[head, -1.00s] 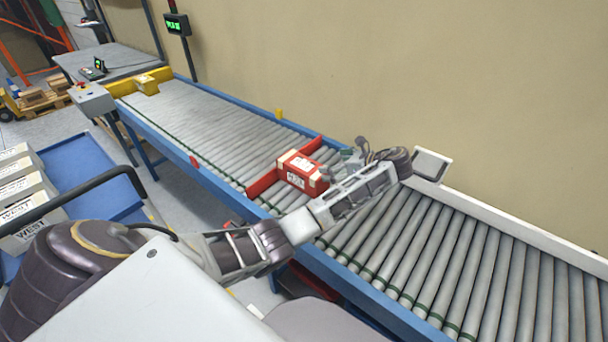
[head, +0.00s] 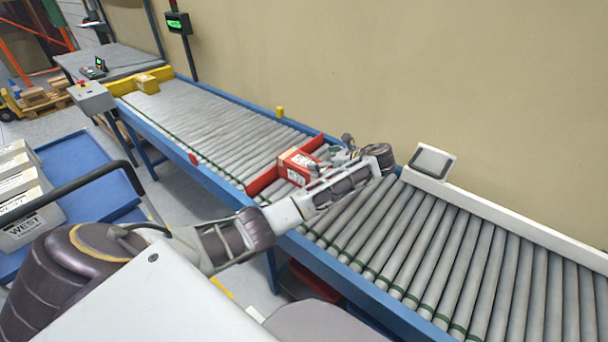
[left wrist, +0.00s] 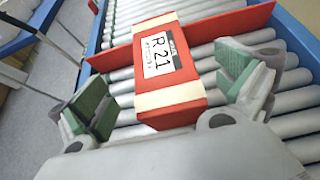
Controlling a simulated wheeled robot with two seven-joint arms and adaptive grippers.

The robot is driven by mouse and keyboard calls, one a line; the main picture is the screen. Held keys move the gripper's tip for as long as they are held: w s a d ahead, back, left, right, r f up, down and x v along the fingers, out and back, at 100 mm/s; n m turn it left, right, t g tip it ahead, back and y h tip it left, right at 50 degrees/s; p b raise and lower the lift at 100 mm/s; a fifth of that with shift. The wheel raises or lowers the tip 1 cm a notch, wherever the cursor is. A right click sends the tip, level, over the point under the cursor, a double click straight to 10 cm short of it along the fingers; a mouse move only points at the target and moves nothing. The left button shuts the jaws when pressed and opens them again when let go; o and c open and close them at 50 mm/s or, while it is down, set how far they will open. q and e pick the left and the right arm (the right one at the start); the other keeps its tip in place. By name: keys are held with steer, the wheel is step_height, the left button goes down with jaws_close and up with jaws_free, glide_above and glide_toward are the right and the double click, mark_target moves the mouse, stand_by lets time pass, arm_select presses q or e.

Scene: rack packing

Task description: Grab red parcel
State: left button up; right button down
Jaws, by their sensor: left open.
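The red parcel (head: 296,163) lies on the roller conveyor against a red stop bar (head: 263,180). It has tan bands and a white label reading R 21, clear in the left wrist view (left wrist: 172,80). My left gripper (left wrist: 168,95) is open, with green-padded fingers on either side of the parcel's near part. A gap shows between the left finger and the parcel; the right finger is closer to its side. In the head view my left gripper (head: 338,155) is at the parcel's right end, partly hidden by the arm. My right gripper is not in view.
The roller conveyor (head: 455,250) has blue side rails and a white raised edge along the wall. A small yellow box (head: 147,83) sits at its far end. A blue cart (head: 85,165) with white boxes stands at left. The near rollers are empty.

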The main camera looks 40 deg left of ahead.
mark_target(306, 162)
arm_select(q)
steer(key=shift+x, duration=1.45)
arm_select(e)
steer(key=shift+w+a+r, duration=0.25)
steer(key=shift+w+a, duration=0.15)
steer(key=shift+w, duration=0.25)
arm_select(q)
steer(key=shift+a+f+b, duration=0.35)
steer(key=shift+a+b, duration=0.05)
steer(key=shift+a, duration=0.2)
steer(key=x, duration=0.3)
steer(key=shift+w+a+f+b, duration=0.1)
steer(key=shift+b, duration=0.25)
steer(key=shift+a, duration=0.15)
steer(key=shift+f, duration=0.1)
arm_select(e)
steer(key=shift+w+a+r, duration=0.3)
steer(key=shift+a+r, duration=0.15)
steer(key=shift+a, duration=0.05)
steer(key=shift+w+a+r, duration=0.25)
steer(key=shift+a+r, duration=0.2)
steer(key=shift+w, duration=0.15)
